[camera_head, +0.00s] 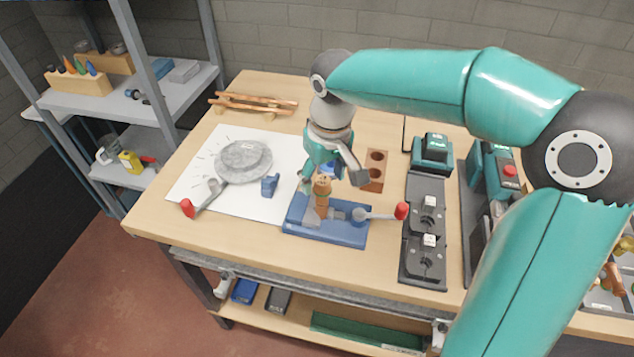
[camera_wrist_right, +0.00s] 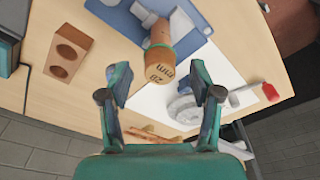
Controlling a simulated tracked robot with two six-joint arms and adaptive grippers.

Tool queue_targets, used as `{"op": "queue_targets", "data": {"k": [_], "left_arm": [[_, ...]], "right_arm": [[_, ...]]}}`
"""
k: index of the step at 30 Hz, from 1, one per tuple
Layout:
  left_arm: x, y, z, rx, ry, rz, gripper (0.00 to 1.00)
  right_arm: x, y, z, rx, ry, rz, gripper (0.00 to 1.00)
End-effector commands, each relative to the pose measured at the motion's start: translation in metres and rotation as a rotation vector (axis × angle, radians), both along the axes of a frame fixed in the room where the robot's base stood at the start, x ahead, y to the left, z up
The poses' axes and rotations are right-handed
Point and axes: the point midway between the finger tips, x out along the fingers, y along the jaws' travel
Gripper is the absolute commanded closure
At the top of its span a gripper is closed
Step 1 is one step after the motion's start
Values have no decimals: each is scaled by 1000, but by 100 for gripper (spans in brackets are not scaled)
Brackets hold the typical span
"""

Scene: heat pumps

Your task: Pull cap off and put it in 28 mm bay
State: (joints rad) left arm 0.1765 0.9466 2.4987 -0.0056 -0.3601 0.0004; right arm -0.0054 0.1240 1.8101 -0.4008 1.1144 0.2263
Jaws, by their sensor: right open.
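The cap (camera_head: 322,184) is a copper-brown cylinder at the upper end of a part held in the blue clamp fixture (camera_head: 350,236). In the right wrist view the cap (camera_wrist_right: 160,66) bears the marking "28 mm". My right gripper (camera_head: 333,178) is open and empty, with its fingers spread to either side of the cap. In the right wrist view the fingertips (camera_wrist_right: 161,84) stand apart with the cap just beyond them, not gripped. A brown block with two round holes (camera_head: 376,170) stands behind the fixture; I cannot read any bay label on it. My left gripper is out of view.
A white sheet (camera_head: 190,182) with a grey round part (camera_head: 243,160) lies to the left. A dark tray (camera_head: 412,258) and green-black devices (camera_head: 434,150) stand to the right. The front left table edge is clear.

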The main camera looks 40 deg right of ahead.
Motion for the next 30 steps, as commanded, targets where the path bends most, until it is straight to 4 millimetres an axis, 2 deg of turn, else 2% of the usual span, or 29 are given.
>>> {"op": "queue_targets", "data": {"k": [6,14,17,25,26,30], "left_arm": [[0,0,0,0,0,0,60],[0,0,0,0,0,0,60],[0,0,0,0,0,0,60],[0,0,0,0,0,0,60],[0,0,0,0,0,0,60],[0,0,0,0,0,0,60]], "right_arm": [[1,-1,-14,0,1,0,36],[1,0,-15,0,0,0,36],[1,0,-15,0,0,0,49],[2,0,-15,0,0,0,94],[2,-1,-15,0,0,0,66],[2,-1,-15,0,0,0,90]]}}
